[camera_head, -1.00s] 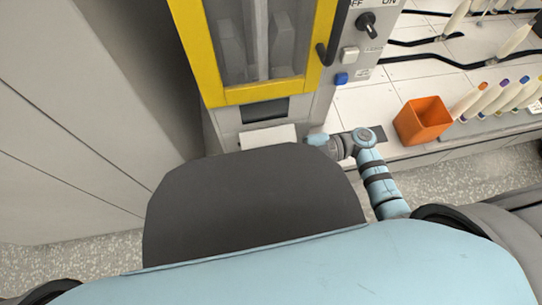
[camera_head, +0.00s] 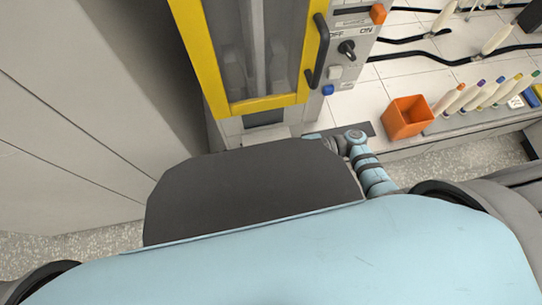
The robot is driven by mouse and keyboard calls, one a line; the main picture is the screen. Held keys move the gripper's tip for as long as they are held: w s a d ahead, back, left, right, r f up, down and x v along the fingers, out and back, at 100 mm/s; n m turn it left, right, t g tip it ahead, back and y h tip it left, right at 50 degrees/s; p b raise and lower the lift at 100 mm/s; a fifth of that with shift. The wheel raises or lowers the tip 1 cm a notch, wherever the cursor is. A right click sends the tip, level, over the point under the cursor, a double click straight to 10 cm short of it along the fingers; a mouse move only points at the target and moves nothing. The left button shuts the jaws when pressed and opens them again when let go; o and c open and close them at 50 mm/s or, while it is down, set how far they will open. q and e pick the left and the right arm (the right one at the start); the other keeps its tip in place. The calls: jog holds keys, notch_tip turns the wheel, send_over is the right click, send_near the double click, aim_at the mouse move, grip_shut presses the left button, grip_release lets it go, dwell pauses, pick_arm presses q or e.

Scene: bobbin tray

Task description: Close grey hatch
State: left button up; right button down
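A light grey machine stands ahead, with a yellow-framed glass door (camera_head: 262,104) on its front. Below the door is a small dark opening (camera_head: 263,118). A pale grey flap (camera_head: 262,135) sticks out under it and seems to be the grey hatch, folded down and open. My own dark body part hides its near side. My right arm (camera_head: 372,170) bends in from the right, its wrist beside the flap's right side. Its gripper fingers are hidden, and I cannot tell if they touch the flap. My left gripper is not in view.
The door has a black handle (camera_head: 317,52). A black knob (camera_head: 347,50) and a blue button (camera_head: 328,90) sit on the panel to its right. An orange bin (camera_head: 407,117) and several coloured-tip handles stand on the white tiled worktop (camera_head: 365,100). Grey wall panels fill the left.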

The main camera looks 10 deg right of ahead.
jog(key=shift+w, duration=0.1)
dwell(0.3)
jog(key=c, duration=1.6)
grip_release()
jog(key=shift+f, duration=0.1)
jog(key=shift+c, duration=0.2)
jog(key=shift+o, duration=1.4)
jog(key=shift+w, duration=0.15)
jog(key=d, duration=1.2)
